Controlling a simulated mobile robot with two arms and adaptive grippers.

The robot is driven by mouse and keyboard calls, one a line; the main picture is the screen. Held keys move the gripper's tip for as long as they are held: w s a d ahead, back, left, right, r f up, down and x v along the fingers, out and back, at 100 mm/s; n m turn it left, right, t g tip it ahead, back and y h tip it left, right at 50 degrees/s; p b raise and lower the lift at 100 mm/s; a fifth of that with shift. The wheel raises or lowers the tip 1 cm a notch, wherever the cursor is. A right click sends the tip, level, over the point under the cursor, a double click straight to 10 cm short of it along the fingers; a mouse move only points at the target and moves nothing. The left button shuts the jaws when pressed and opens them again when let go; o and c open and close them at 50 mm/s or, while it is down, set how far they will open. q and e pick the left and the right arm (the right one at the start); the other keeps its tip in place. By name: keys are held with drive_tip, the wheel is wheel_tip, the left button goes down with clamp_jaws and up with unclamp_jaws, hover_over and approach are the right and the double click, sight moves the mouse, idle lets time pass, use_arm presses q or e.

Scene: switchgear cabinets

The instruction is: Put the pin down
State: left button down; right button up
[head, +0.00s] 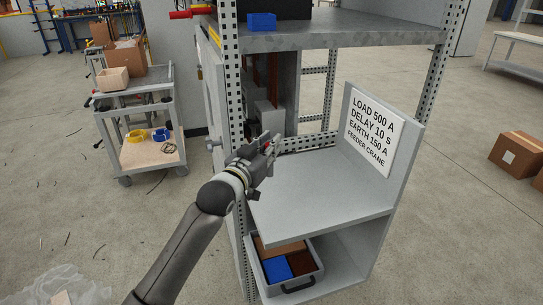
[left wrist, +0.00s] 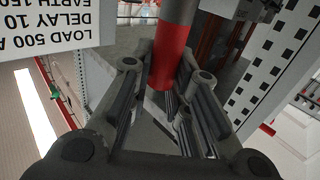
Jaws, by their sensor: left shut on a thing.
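The pin shows in the left wrist view as a red cylinder (left wrist: 169,58) with a grey section at the top of the picture. My left gripper (head: 266,146) is shut on it, and the red part sits between the dark fingers in the left wrist view (left wrist: 168,88). In the head view only a small bit of red shows at the fingers. The gripper is at the left upright of the rack, near the back left of the grey middle shelf (head: 325,195). Whether the pin touches anything is hidden. My right gripper is not in view.
The middle shelf is bare, with a sign (head: 370,130) on its right panel. A perforated upright (head: 232,100) stands close beside my gripper. Below is a grey bin (head: 312,278) with blue and brown contents. A blue block (head: 262,21) lies on the upper shelf. A cart (head: 150,125) stands left.

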use_arm(q)
drive_tip(key=shift+w+d+f, duration=0.2)
drive_tip(key=shift+w+f, duration=0.1)
drive_tip(key=shift+f, duration=0.1)
drive_tip(key=shift+w+f+p, duration=0.15)
drive_tip(key=shift+f+p, duration=0.3)
drive_tip(key=shift+f, duration=1.25)
drive_tip(key=shift+d, duration=0.1)
drive_tip(key=shift+f, duration=0.2)
drive_tip(key=c, duration=1.4)
unclamp_jaws()
drive_tip(key=shift+o, duration=0.2)
drive_tip(key=shift+r, duration=0.2)
